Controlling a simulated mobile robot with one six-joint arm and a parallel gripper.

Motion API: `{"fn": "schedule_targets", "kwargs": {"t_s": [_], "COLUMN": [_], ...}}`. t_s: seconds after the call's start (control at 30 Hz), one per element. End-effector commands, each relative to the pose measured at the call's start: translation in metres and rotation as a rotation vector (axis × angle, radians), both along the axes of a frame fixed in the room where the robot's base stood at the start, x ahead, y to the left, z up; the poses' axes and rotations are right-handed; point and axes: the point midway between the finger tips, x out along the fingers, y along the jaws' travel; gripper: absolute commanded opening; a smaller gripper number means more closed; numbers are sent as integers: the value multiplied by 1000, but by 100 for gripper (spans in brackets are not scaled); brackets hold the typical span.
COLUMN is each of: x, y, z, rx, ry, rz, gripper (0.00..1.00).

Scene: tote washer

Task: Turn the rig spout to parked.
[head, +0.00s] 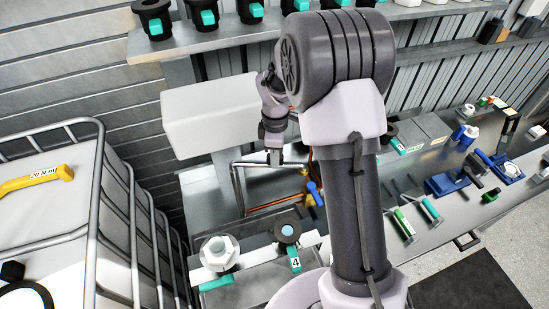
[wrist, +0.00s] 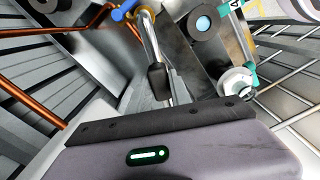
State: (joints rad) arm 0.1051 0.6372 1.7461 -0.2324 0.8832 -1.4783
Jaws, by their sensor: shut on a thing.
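In the head view my gripper (head: 274,158) points down over the rig, left of the blue handle (head: 315,193). No marking for the parked position can be read.
Copper pipes (head: 275,203) run beside the rig. A white hex-topped fitting (head: 220,252) and a black round part (head: 288,231) stand in front. A caged white tank (head: 75,215) is at the left. Tools lie on the bench (head: 440,235) at the right.

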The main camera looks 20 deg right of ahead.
Motion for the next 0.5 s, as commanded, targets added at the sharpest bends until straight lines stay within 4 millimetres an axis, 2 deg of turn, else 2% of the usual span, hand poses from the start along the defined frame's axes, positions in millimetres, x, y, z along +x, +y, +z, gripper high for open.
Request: {"fn": "schedule_targets", "kwargs": {"t_s": [0.5], "x": [6], "y": [-2], "z": [2], "rx": [0], "ry": [-4], "rz": [36], "gripper": [0]}}
